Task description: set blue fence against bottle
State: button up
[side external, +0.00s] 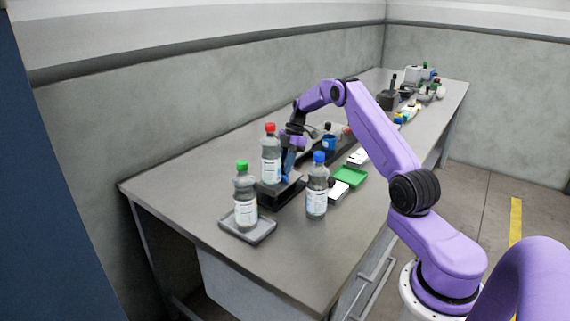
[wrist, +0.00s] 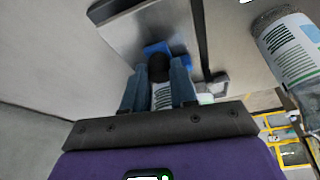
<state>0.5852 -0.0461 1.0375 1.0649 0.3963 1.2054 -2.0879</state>
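A red-capped bottle (side external: 270,154) stands upright on the black labeller (side external: 284,190). My gripper (side external: 289,158) is low over the labeller, just behind and to the right of that bottle, partly hidden by it. In the wrist view, the blue fence (wrist: 153,49) lies at my fingertips (wrist: 159,72) on a grey plate. Its dark round knob (wrist: 159,69) sits between the two fingers, which appear to press on it from both sides. Part of a printed label (wrist: 163,97) shows between the fingers. Whether the fence touches the bottle is hidden.
A green-capped bottle (side external: 245,197) stands on a grey tray (side external: 237,231) at the front left. A blue-capped bottle (side external: 317,190) stands on the table right of the labeller. A green tray (side external: 349,177) and a dark blue jar (side external: 329,143) are behind. The table's left side is clear.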

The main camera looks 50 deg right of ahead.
grip_shut()
jog(key=shift+a, duration=0.15)
jog(key=o, duration=0.9)
grip_release()
jog(key=shift+c, duration=0.2)
jog(key=v, duration=1.7)
jog(key=shift+r, duration=0.25)
jog(key=shift+s, duration=0.1)
